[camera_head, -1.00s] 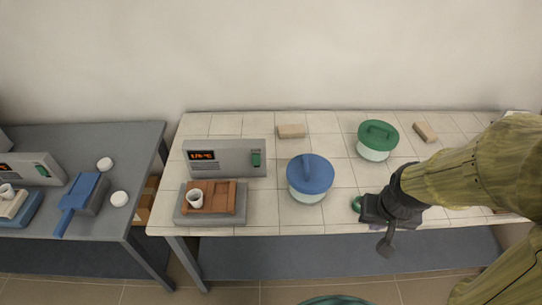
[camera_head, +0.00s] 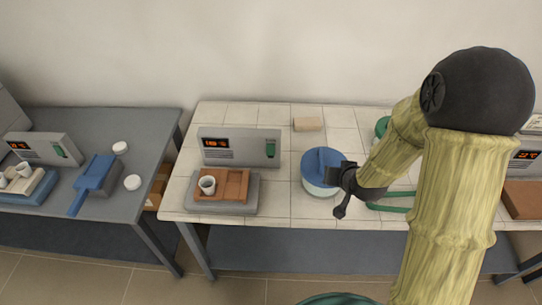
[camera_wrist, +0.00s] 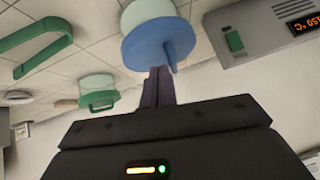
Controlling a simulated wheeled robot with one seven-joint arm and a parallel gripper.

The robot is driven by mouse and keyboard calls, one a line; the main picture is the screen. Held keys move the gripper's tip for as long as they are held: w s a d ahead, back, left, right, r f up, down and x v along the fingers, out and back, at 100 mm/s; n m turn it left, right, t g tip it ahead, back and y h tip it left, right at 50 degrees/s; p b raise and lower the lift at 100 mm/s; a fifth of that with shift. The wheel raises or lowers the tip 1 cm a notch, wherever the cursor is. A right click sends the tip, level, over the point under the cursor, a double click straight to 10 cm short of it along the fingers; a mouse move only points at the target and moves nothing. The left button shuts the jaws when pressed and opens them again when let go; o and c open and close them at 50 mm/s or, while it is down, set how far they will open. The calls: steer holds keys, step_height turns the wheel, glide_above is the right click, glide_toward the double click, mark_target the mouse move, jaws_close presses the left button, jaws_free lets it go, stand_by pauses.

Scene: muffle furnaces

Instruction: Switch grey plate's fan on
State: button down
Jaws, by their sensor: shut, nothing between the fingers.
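The grey plate (camera_head: 240,207) stands on the tiled bench and bears a brown tray (camera_head: 237,190) with a white cup (camera_head: 207,184). Behind it is a grey control box (camera_head: 238,137) with a lit orange display and a green switch (camera_head: 270,149). The wrist view shows the box (camera_wrist: 268,38) and its switch (camera_wrist: 234,41) at the upper right. My gripper (camera_head: 332,174) is right of the plate, close beside the blue-lidded pot (camera_head: 320,164). In the wrist view its fingers (camera_wrist: 158,75) are shut and empty, overlapping the blue lid's edge; contact cannot be told.
A green-lidded pot (camera_head: 382,127) is partly hidden behind my arm. A green handle-like loop (camera_head: 392,208) lies right of my gripper. A tan block (camera_head: 307,124) lies at the back. A grey table (camera_head: 125,200) with another unit stands left.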

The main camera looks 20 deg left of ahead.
mark_target(271, 150)
steer(key=a+f+t+y, duration=0.1)
steer(key=a+f+y, duration=0.3)
steer(key=a, duration=0.5)
steer(key=s+a+f+t+y+b, duration=0.1)
steer(key=a+f+y, duration=0.3)
steer(key=a, duration=0.6)
steer(key=shift+y, duration=0.5)
steer(key=shift+f, duration=0.1)
steer(key=w+a+f+b, duration=0.1)
steer(key=w+a, duration=0.1)
steer(key=w, duration=0.6)
steer(key=shift+w, duration=0.15)
steer(key=shift+w+f, duration=0.1)
stand_by(0.4)
steer(key=shift+w+b, duration=0.4)
steer(key=shift+s+a, duration=0.15)
